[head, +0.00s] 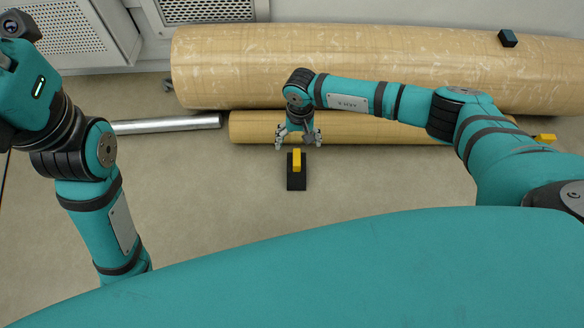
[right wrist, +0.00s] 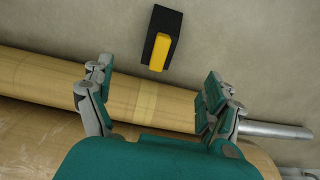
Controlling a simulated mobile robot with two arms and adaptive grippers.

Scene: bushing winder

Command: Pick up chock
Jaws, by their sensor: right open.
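The chock (head: 291,181) is a black block with a yellow handle on top, and it stands on the floor in front of the rolls. It also shows at the top middle of the right wrist view (right wrist: 166,22). My right gripper (head: 298,139) is open and empty, pointing down just behind the chock, apart from it. In the right wrist view its two spread fingers (right wrist: 156,80) have the chock beyond their tips, roughly between them sideways. The fingers of my left gripper are outside the head view; only its arm and wrist show at the left.
A thin tan roll (head: 400,130) lies right behind the chock, partly under my right gripper. A larger tan roll (head: 350,60) lies behind it, with a small dark block (head: 508,38) on top. A metal bar (head: 165,124) lies to the left. Floor around the chock is clear.

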